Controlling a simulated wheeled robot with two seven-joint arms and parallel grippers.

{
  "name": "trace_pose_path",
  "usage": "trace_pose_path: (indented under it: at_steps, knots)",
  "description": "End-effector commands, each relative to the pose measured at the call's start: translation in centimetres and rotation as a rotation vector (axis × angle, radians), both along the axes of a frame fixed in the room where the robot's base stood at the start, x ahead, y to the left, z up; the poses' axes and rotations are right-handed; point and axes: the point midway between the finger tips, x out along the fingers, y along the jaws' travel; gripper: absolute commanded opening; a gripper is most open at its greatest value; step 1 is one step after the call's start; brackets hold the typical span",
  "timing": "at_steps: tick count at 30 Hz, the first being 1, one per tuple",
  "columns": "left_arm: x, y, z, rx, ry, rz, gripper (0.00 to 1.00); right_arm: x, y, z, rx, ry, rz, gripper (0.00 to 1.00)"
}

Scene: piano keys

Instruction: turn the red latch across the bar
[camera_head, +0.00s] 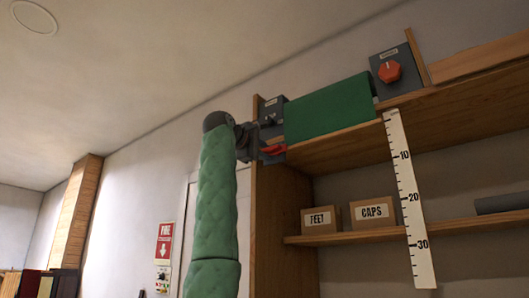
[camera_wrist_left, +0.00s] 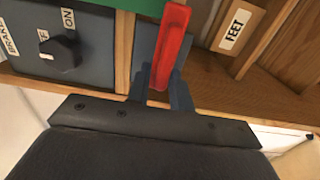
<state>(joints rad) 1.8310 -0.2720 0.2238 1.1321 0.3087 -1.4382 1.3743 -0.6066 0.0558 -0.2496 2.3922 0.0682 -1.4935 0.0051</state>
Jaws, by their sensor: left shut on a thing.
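The red latch (camera_head: 276,149) sits at the left end of the upper wooden shelf, just below the green block. In the left wrist view the red latch (camera_wrist_left: 173,40) is a long red handle whose near end is between my fingers. My left gripper (camera_head: 264,152) is shut on it; its dark fingers also show in the left wrist view (camera_wrist_left: 160,90). The gripper hides part of the latch's mount. I cannot tell which part is the bar. My right gripper is in neither view.
A grey switch box (camera_head: 271,110) with a black knob stands close above my gripper. The green block (camera_head: 330,107) lies along the shelf. A box with a red knob (camera_head: 390,72), a hanging ruler (camera_head: 408,195) and labelled boxes (camera_head: 372,213) are to the right.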

Motion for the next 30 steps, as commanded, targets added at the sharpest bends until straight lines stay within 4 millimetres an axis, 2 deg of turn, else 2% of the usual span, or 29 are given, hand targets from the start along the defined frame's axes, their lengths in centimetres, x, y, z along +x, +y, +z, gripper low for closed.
trace_pose_path:
  at_steps: [14,15,17,26,30]
  knots:
    - [0.0,0.0,-0.1,-0.013,0.011,0.000,0.00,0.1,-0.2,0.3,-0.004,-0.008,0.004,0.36]
    - [0.1,0.0,-0.1,-0.012,0.010,0.000,0.24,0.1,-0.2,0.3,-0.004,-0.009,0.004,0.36]
    - [0.1,0.0,-0.1,-0.012,0.010,0.000,0.34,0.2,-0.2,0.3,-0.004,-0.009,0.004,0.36]
    - [-0.1,0.1,-0.1,-0.012,0.010,0.000,0.34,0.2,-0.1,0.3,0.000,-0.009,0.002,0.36]
    - [-1.0,0.8,-0.2,-0.013,0.008,0.001,0.34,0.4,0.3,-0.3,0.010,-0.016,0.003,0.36]
